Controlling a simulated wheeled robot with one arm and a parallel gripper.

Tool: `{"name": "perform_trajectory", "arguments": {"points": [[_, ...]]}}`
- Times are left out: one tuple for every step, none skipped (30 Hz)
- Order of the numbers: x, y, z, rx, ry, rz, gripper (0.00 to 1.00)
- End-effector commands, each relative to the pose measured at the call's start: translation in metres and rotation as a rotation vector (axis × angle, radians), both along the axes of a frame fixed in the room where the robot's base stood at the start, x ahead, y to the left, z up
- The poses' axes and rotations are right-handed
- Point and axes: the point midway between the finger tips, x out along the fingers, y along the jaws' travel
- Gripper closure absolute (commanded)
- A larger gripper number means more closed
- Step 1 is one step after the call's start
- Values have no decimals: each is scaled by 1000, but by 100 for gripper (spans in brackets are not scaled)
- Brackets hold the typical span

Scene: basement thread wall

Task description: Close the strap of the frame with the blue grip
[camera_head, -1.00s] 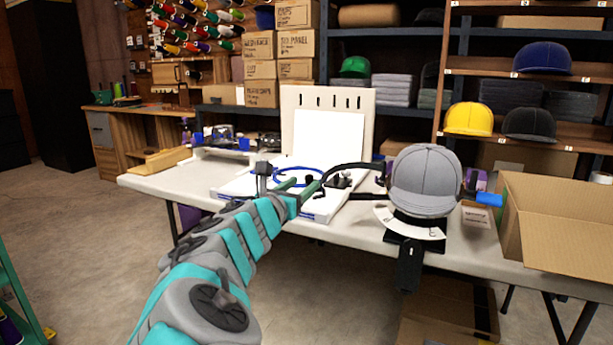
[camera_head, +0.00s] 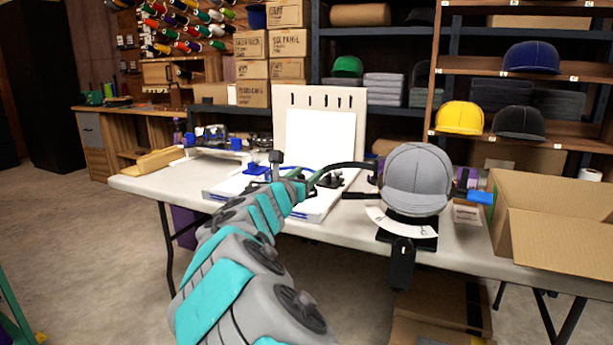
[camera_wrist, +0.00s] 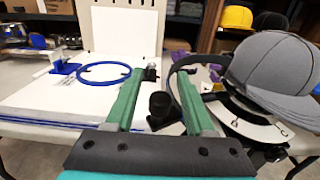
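The frame with the blue grip (camera_head: 478,197) stands at the table's front edge in the head view, with a grey cap (camera_head: 416,178) on it. Its black strap (camera_head: 345,165) sticks out to the left of the cap in an open curve. My gripper (camera_head: 306,182) is at the strap's free end, left of the cap. In the wrist view my gripper (camera_wrist: 160,78) has its two green fingers apart, with nothing clearly held. The strap (camera_wrist: 174,72) curves by the right fingertip; whether it touches is unclear. The blue grip is out of the wrist view.
A white board with a blue hoop (camera_wrist: 104,72) lies left of the fingers. A small black knob (camera_wrist: 160,104) shows between them. An open cardboard box (camera_head: 550,225) stands right of the frame. A white upright panel (camera_head: 320,140) stands behind on the table (camera_head: 150,184).

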Motion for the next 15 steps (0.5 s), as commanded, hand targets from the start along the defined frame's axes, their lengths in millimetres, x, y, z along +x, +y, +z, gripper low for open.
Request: {"name": "perform_trajectory", "arguments": {"points": [[0, 0, 0, 0, 0, 0, 53], [0, 0, 0, 0, 0, 0, 56], [0, 0, 0, 0, 0, 0, 61], [0, 0, 0, 0, 0, 0, 64], [0, 0, 0, 0, 0, 0, 67], [0, 0, 0, 0, 0, 0, 72], [0, 0, 0, 0, 0, 0, 75], [0, 0, 0, 0, 0, 0, 79], [0, 0, 0, 0, 0, 0, 83], [0, 0, 0, 0, 0, 0, 86], [0, 0, 0, 0, 0, 0, 90], [0, 0, 0, 0, 0, 1, 94], [0, 0, 0, 0, 0, 1, 98], [0, 1, 0, 0, 0, 1, 100], [0, 1, 0, 0, 0, 1, 100]]}}
